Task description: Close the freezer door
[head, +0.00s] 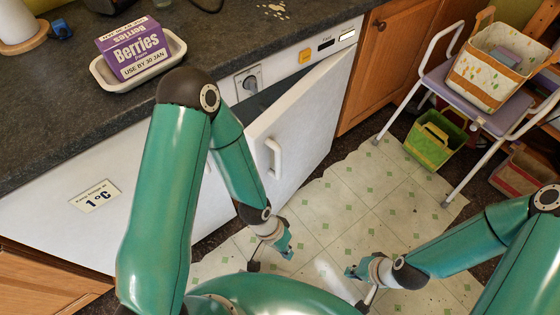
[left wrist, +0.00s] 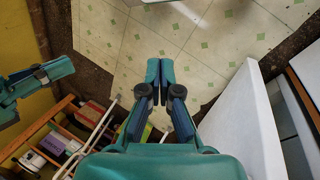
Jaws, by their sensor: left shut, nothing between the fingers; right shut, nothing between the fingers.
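The white freezer door (head: 308,130) stands ajar under the counter, its free left edge swung out and a dark gap showing behind it. Its white handle (head: 273,158) is on the front near that edge. In the left wrist view, a white slab that looks like the door (left wrist: 240,125) is right of the fingers. My left gripper (head: 287,246) is shut and empty, low over the floor below the handle and apart from it. Its closed fingers also show in the left wrist view (left wrist: 160,72). My right gripper (head: 352,271) is shut and empty, further right over the floor.
The dark counter (head: 60,120) holds a white tray (head: 172,45) with a purple Berries box (head: 133,48). A purple-topped trolley (head: 475,95) with a basket (head: 490,75) and a green bin (head: 433,142) stand at right. The patterned floor (head: 350,195) before the door is clear.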

